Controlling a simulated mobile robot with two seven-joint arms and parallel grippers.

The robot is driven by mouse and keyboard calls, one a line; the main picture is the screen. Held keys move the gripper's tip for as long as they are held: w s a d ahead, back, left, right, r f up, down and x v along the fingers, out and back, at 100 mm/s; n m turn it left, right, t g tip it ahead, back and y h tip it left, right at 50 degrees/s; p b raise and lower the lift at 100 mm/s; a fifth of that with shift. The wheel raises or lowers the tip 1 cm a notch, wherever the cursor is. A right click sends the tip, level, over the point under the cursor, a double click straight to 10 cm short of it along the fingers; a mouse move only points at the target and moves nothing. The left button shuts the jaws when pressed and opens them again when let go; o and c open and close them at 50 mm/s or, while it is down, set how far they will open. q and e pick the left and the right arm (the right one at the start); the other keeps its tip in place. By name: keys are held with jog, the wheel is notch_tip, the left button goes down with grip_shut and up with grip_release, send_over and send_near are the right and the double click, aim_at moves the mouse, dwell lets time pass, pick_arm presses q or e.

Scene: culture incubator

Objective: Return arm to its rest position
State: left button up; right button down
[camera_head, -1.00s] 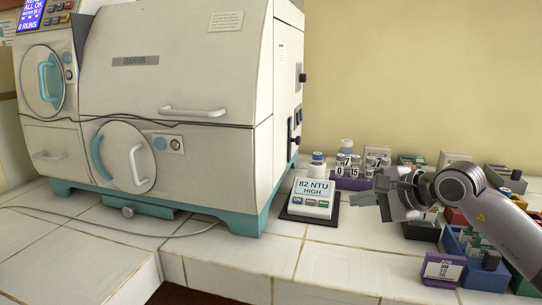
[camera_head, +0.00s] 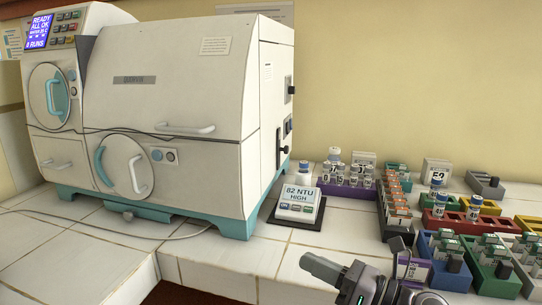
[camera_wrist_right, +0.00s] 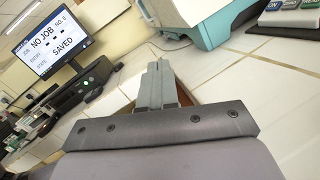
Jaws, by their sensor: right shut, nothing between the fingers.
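My right gripper (camera_head: 327,268) is low in the head view, in front of the counter's front edge, with its fingers pointing left. Its fingers are together and empty, as the right wrist view also shows (camera_wrist_right: 158,85). The right arm comes in from the bottom edge and most of it is out of view. The gripper is apart from the turbidity meter (camera_head: 298,203) and the racks. My left gripper is not in view.
The white incubator machine (camera_head: 180,90) fills the left of the counter. A monitor (camera_wrist_right: 50,42) shows "NO JOB" and "SAVED".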

jog(key=s+d+f+m+t+h+p, duration=0.2)
jog(key=s+d+f+m+t+h, duration=0.25)
jog(key=m, duration=0.95)
jog(key=s+d+f+m+t+h+p, duration=0.3)
jog(key=f+m+h, duration=0.35)
jog(key=m, duration=0.85)
jog(key=s+d+f+m+g+h, duration=0.1)
jog(key=s+d+f+m+g, duration=0.1)
jog(key=s+f+m, duration=0.4)
jog(key=s+d+f+m+g+h+p, duration=0.1)
jog(key=s+d+f+m+g+h, duration=0.1)
jog(key=s+f+m+g, duration=0.3)
jog(key=s+m, duration=0.1)
jog(key=s, duration=0.2)
jog(key=shift+s+d+f, duration=0.2)
jog(key=shift+d+f, duration=0.15)
